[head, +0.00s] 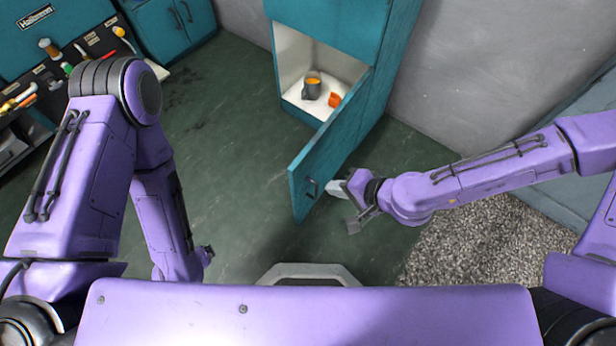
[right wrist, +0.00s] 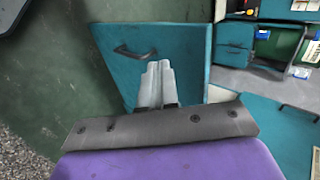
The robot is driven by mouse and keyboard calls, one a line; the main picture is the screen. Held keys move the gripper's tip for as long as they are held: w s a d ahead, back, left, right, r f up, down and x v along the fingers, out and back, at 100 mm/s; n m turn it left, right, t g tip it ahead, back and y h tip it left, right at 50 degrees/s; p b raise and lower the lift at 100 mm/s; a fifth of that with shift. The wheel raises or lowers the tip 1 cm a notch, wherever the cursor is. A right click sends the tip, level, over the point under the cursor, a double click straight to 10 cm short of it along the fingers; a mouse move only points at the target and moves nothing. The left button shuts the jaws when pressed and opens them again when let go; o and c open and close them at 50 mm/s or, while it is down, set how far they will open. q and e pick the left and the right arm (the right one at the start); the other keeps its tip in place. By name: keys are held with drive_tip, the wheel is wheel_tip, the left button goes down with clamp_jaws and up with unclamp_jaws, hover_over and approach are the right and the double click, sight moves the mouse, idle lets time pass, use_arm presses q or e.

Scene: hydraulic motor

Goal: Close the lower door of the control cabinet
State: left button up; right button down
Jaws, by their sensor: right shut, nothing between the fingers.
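The teal control cabinet (head: 395,60) stands against the wall at the upper middle of the head view. Its lower door (head: 325,160) is swung wide open toward me, with a small dark handle (head: 311,188) near its free end. In the right wrist view the door (right wrist: 185,50) and its handle (right wrist: 135,51) lie beyond the fingers. My right gripper (head: 338,189) is shut and empty, at the right side of the door near its free edge; whether it touches cannot be told. It also shows in the right wrist view (right wrist: 157,75). My left gripper (head: 208,253) is low at the left, its fingers mostly hidden.
Inside the cabinet are a grey cup (head: 312,90) and an orange item (head: 335,100). A workbench with tools (head: 85,50) stands at upper left. The green floor (head: 225,120) left of the door is clear. A gravel-like patch (head: 480,240) lies at right.

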sight(298, 177)
drive_tip(key=w+a+f, duration=0.1)
drive_tip(key=a, duration=0.1)
drive_tip(key=w+a+f+b, duration=0.1)
drive_tip(key=a, duration=0.1)
drive_tip(key=w+a+f, duration=0.1)
drive_tip(key=shift+w+a+f, duration=0.35)
drive_tip(key=shift+a, duration=0.05)
drive_tip(key=shift+w+a+b, duration=0.3)
drive_tip(key=shift+a, duration=0.2)
